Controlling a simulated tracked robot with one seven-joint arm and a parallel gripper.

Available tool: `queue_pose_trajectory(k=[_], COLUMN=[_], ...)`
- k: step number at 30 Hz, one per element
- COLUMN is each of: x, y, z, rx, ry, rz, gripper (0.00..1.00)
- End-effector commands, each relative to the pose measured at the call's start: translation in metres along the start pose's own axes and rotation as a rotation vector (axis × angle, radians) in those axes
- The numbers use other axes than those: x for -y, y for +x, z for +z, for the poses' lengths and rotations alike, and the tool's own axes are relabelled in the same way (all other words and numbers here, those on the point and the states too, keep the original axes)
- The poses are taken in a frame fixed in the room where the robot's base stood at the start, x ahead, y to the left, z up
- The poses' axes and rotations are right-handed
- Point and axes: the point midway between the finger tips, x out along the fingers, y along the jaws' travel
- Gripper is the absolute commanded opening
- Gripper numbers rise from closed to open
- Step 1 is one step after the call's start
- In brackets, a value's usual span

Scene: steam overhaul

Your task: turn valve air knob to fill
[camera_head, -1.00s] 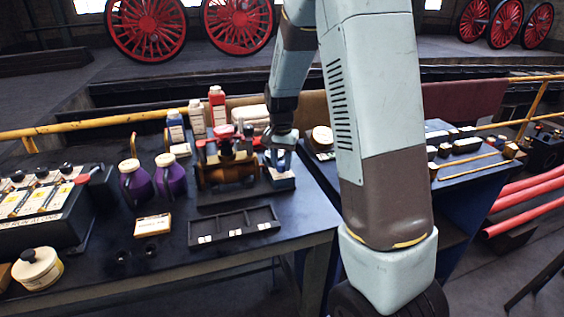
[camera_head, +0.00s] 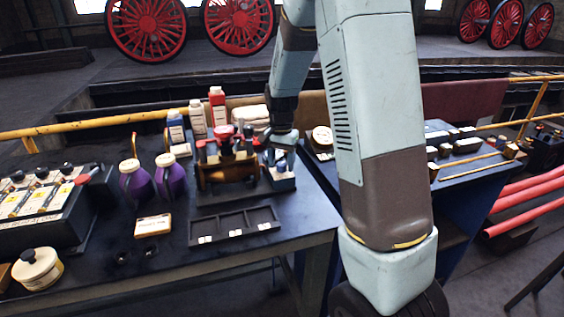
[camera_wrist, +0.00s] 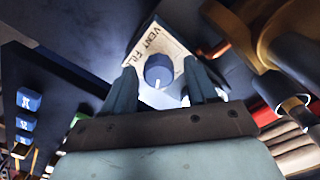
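The valve air knob (camera_wrist: 159,70) is a round dark blue knob with a white pointer mark, on a pale plate (camera_wrist: 171,47) lettered VENT and FILL. In the wrist view the mark points toward the bottom of the picture, away from the lettering. My gripper (camera_wrist: 160,72) is open, with one finger on each side of the knob. I cannot tell whether the fingers touch it. In the head view my gripper (camera_head: 281,157) is over the small block (camera_head: 282,184) at the right of the bench; the knob is hidden there.
A brass and red valve assembly (camera_head: 228,168) stands close left of the gripper. A black divided tray (camera_head: 234,226) lies in front. Purple jugs (camera_head: 135,184), bottles (camera_head: 217,106) and a labelled box (camera_head: 153,225) are farther left. Another bench (camera_head: 470,170) is at the right.

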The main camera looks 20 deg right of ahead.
Motion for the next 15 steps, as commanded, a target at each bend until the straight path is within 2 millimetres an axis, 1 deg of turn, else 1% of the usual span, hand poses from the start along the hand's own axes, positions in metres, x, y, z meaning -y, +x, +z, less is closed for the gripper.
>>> queue_pose_trajectory(k=[9, 11, 15], x=[-0.001, 0.000, 0.000], y=[-0.001, -0.005, -0.022], z=[0.000, 0.000, 0.000], rx=[0.001, 0.000, 0.000], ry=[0.000, -0.001, -0.001], rz=[0.001, 0.000, -0.001], gripper=[0.61, 0.61, 0.61])
